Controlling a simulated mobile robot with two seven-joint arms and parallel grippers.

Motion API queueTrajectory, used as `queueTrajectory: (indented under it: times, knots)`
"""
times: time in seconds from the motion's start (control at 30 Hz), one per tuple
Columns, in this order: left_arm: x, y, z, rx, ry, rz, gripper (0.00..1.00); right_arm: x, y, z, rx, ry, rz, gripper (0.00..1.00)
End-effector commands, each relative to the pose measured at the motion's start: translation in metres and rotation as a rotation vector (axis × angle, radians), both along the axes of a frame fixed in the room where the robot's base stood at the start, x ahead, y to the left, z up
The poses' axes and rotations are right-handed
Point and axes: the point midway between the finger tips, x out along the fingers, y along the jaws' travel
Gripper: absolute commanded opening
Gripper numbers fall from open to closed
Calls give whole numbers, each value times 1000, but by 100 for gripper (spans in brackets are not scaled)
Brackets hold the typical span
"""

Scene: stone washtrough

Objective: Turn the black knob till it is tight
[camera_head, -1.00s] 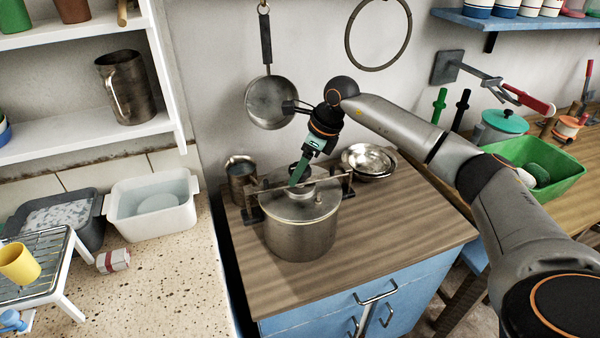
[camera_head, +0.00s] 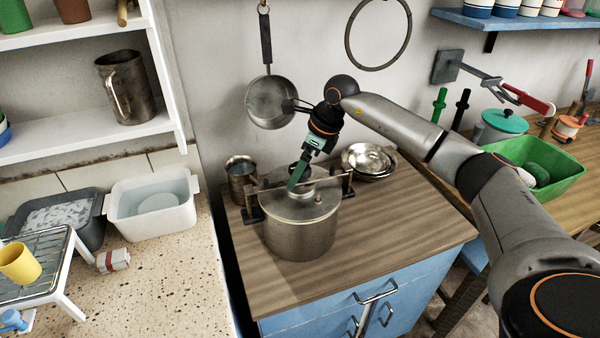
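A metal pot (camera_head: 300,238) with a flat lid stands on the wooden top of the blue cabinet. A metal clamp bar (camera_head: 325,182) crosses above the lid between two dark uprights. The black knob (camera_head: 294,168) is at the middle of the bar, mostly hidden by my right gripper. My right gripper (camera_head: 297,179) points down at the knob from above, its green finger in front of it. I cannot tell whether its fingers are closed on the knob, as only one shows clearly. My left gripper is not in view.
A metal mug (camera_head: 241,182) stands close behind the pot at left, and steel bowls (camera_head: 369,159) at right. A pan (camera_head: 270,102) hangs on the wall beside my wrist. The wooden top (camera_head: 400,232) is bare right of the pot. A green basin (camera_head: 560,180) stands farther right.

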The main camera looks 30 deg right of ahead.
Motion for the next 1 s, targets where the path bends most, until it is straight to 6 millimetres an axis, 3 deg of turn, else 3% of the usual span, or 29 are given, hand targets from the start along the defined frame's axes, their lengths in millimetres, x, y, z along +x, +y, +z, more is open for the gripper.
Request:
queueTrajectory:
  times: [0.23, 0.7, 1.0]
  knots:
    - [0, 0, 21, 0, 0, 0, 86, 0, 0, 30, 1, -1, 0, 100]
    - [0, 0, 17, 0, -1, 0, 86, 0, 1, 72, 1, -2, 1, 100]
    - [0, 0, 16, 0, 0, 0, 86, 0, 0, 78, 1, 0, 0, 100]
